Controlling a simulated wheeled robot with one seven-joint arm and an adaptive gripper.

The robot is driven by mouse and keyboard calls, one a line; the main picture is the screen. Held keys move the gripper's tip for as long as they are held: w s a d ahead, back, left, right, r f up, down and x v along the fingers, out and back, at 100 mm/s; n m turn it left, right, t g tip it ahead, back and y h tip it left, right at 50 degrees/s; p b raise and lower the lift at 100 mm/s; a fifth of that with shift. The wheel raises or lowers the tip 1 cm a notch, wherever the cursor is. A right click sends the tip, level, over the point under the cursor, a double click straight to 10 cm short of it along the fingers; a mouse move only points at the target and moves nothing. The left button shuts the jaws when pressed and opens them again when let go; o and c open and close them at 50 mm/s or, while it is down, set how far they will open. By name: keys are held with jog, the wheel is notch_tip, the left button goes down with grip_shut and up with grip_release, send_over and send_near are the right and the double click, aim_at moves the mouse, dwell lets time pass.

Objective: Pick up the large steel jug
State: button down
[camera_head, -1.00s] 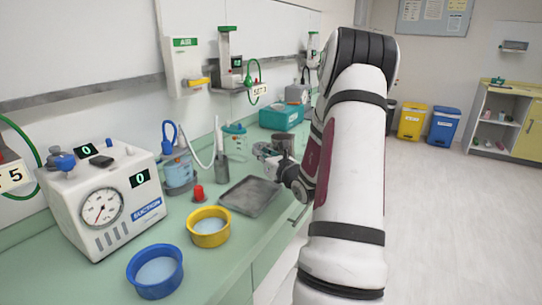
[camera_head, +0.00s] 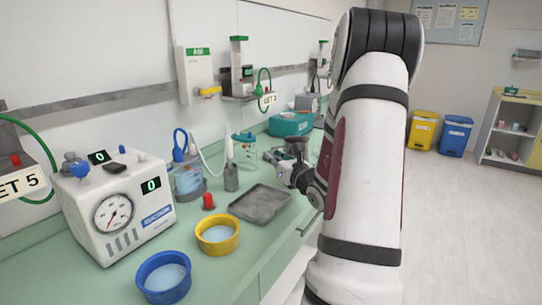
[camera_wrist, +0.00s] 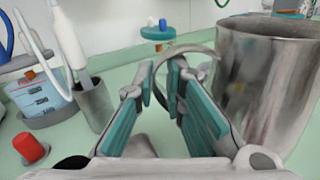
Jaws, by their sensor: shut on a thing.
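The large steel jug (camera_wrist: 262,85) stands upright at the right of the wrist view, with its lower part cut off. In the head view the jug (camera_head: 297,145) shows small behind my gripper (camera_head: 276,157), near the right edge of the green counter. Its curved handle (camera_wrist: 180,50) passes between the teal-padded fingers of my gripper (camera_wrist: 165,85) in the wrist view. The fingers are shut on the handle, one on each side. I cannot tell whether the jug's base touches the counter, as my arm and gripper partly hide it.
A grey tray (camera_head: 260,218), a yellow bowl (camera_head: 217,247) and a blue bowl (camera_head: 163,292) lie nearer on the counter. A steel cup (camera_wrist: 92,104) and a red cap (camera_wrist: 30,148) are left of my gripper. A teal box (camera_head: 291,124) stands behind the jug.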

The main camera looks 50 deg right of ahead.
jog(key=s+a+r+p, duration=0.1)
jog(key=s+a+p, duration=0.1)
jog(key=s+a, duration=0.5)
jog(key=shift+p+v, duration=0.4)
jog(key=shift+v, duration=0.6)
jog(key=shift+s+d+r, duration=0.1)
jog(key=shift+s, duration=0.05)
